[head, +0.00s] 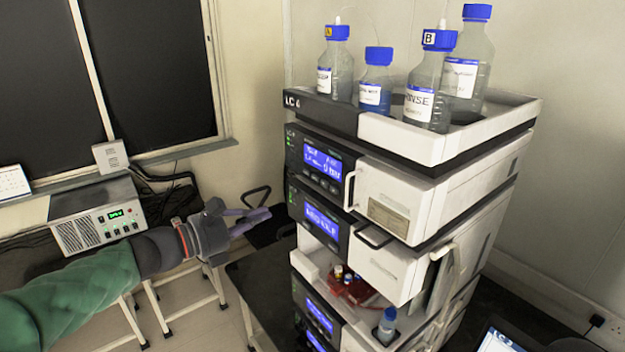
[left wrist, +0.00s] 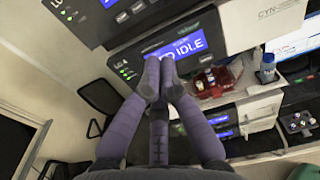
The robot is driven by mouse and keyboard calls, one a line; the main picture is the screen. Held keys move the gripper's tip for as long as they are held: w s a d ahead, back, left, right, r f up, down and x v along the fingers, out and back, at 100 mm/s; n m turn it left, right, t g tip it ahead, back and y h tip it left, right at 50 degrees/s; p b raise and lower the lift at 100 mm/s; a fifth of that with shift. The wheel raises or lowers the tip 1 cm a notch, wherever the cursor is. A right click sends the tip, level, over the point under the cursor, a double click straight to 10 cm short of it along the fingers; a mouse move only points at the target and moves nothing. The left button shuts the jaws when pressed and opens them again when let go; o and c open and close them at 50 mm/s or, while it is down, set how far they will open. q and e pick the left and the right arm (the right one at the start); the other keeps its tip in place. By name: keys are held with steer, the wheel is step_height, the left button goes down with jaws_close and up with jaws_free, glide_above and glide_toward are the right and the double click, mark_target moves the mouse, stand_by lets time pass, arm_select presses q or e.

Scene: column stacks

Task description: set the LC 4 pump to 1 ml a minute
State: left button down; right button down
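The LC 4 stack (head: 425,138) stands right of centre in the head view, with its name on the top tray. Its upper module, apparently the pump (head: 335,160), has a lit blue screen (head: 322,158) reading 0 bar, with buttons below; the smaller text is unclear. My right gripper is out of view.
Several blue-capped bottles (head: 375,80) stand in the top tray (head: 500,108). Door handles (head: 372,238) stick out of the modules. An open bay holds red vial racks (head: 352,290). A laptop (head: 497,340) is at the lower right.

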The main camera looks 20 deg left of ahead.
mark_target(321, 183)
arm_select(q)
steer(key=shift+s+a+r, duration=0.1)
steer(key=shift+r, duration=0.5)
steer(key=shift+s+a+r, duration=0.1)
steer(key=shift+r, duration=0.45)
steer(key=shift+d, duration=0.1)
steer(key=x, duration=0.4)
steer(key=p+x, duration=0.1)
steer(key=x, duration=0.4)
steer(key=p+x, duration=0.1)
steer(key=x, duration=0.3)
steer(key=shift+w+d+r, duration=0.2)
steer(key=shift+w+r, duration=0.05)
steer(key=shift+w, duration=0.05)
steer(key=shift+w+d, duration=0.1)
steer(key=shift+w, duration=0.05)
